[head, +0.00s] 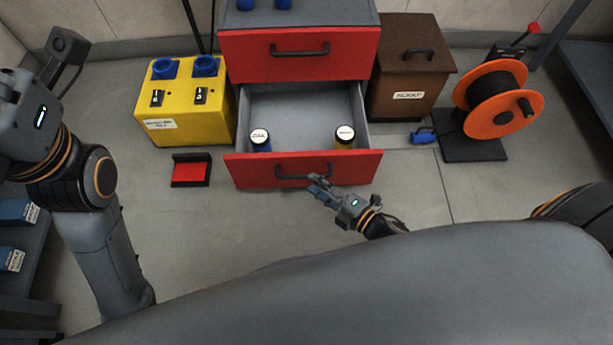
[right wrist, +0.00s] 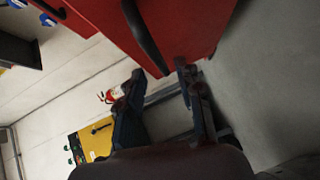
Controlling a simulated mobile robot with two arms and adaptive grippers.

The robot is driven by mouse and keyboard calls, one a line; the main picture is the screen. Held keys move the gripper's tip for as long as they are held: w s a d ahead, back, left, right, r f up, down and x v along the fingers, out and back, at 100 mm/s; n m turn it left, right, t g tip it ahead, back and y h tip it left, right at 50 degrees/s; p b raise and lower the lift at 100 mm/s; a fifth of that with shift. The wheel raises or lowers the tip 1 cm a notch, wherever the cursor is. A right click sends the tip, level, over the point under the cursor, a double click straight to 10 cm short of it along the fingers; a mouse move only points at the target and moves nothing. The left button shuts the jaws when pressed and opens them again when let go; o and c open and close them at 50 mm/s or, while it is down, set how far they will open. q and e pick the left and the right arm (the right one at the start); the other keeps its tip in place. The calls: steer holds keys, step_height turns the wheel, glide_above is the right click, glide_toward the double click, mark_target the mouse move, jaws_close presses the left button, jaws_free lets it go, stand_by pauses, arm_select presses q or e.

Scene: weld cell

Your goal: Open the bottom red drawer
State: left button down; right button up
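The bottom red drawer (head: 240,172) of the grey cabinet is pulled out, its grey inside visible. Its dark bar handle (head: 303,170) is on the red front. My right gripper (head: 318,184) is at the right part of this handle, just in front of the drawer. In the right wrist view the fingers (right wrist: 158,84) are apart, with the end of the dark handle (right wrist: 143,38) close to the fingertips. I cannot tell whether they touch it. My left arm is at the left edge of the head view; its fingers do not show.
Two white-lidded containers (head: 260,140) (head: 345,136) stand in the drawer. The upper red drawer (head: 300,54) is shut. A yellow box (head: 186,120) stands left, a brown box (head: 410,75) and an orange reel (head: 493,98) right. A red-black item (head: 191,169) lies on the floor.

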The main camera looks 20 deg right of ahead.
steer(key=v, duration=0.7)
steer(key=shift+w+a, duration=0.1)
